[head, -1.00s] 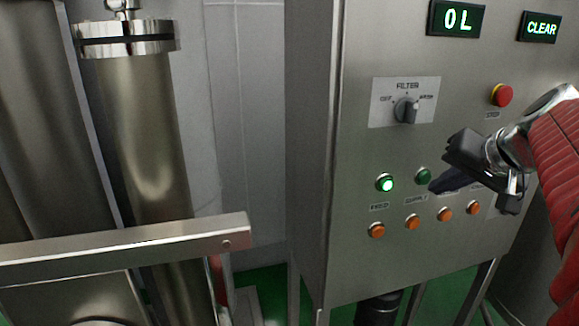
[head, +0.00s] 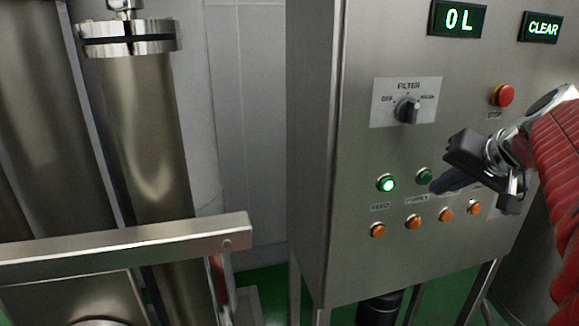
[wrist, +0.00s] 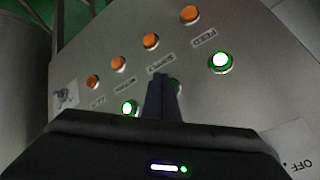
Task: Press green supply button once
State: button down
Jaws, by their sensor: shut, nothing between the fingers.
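The green supply button (head: 424,175) is unlit on the steel panel, above the label SUPPLY. In the wrist view the supply button (wrist: 176,84) is mostly hidden behind my fingers. My gripper (head: 436,187) is shut and empty. Its dark fingertips (wrist: 163,78) point at the panel just beside the supply button, to its lower right in the head view. Whether they touch the button or panel, I cannot tell.
The lit green FEED button (head: 386,184) is left of supply. Another lit green button (wrist: 129,107) shows in the wrist view. Several orange lamps (head: 414,222) sit below.

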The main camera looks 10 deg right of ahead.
jog(key=shift+w, duration=0.15)
jog(key=shift+w+d, duration=0.1)
jog(key=shift+w, duration=0.15)
jog(key=shift+w, duration=0.45)
dwell(1.1)
jog(key=shift+s, duration=0.9)
jog(key=shift+s, duration=0.15)
jog(key=shift+s, duration=2.35)
jog(key=shift+r, duration=0.15)
